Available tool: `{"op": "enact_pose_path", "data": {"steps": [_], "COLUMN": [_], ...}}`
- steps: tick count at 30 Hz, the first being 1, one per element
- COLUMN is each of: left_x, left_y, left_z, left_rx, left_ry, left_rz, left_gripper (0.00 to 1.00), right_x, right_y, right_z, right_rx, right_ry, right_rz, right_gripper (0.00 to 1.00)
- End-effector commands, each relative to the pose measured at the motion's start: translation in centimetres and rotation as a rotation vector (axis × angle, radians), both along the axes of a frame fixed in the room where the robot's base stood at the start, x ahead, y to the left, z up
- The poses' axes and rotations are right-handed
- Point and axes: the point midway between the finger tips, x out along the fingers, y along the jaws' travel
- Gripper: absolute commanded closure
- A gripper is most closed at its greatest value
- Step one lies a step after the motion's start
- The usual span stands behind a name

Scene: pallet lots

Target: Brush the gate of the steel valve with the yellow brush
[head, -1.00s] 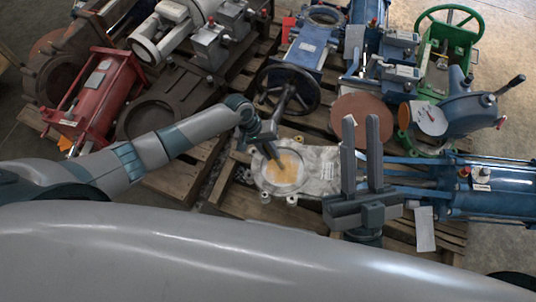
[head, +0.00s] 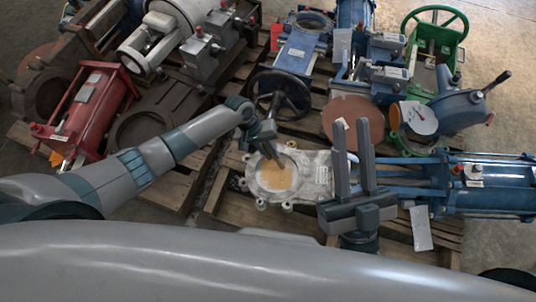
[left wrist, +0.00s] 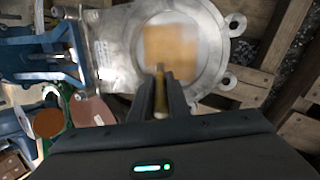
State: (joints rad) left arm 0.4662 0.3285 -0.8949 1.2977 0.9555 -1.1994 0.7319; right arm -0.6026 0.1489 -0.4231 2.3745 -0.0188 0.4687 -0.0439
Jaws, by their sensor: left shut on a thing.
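The steel valve (head: 318,172) lies flat on a pallet in front of me. Its round gate (head: 291,183) faces up inside the ring; the gate also shows in the left wrist view (left wrist: 209,50). My left gripper (head: 273,154) is over the gate's far edge, shut on the yellow brush (left wrist: 160,78), whose handle shows between the fingers. A blurred yellow-orange patch (left wrist: 172,46) lies over the gate beyond the handle. I cannot tell how much of it is brush head, or whether the brush touches the gate. My right gripper (head: 354,155) is open and empty, fingers upward, right of the gate.
A black handwheel (head: 279,94) stands just behind the valve. A blue cylinder (head: 495,185) lies to the right, a red actuator (head: 90,115) to the left. A green handwheel valve (head: 435,55) and other valves crowd the back. Bare pallet slats (head: 235,205) show at front left.

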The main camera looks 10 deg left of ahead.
Motion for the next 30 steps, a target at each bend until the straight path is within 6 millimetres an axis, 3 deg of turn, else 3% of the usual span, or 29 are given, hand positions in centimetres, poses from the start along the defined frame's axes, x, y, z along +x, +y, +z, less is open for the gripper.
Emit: {"op": "enact_pose_path", "data": {"steps": [7, 18, 30], "left_x": [1.1, 1.1, 0.9], "left_y": [-0.6, -0.7, -2.6], "left_z": [0.2, 0.2, 0.2], "left_rx": [-0.001, -0.001, -0.001], "left_ry": [-0.001, -0.001, 0.001], "left_rz": [0.0, -0.001, 0.0], "left_gripper": [1.0, 1.0, 1.0], "right_x": [0.0, 0.0, 0.0], "right_y": [0.0, 0.0, 0.0], "right_z": [-0.1, 0.0, 0.6], "right_rx": [0.0, 0.0, 0.0], "right_ry": [0.0, 0.0, 0.0], "right_rz": [0.0, 0.0, 0.0], "right_gripper": [0.76, 0.76, 0.76]}}
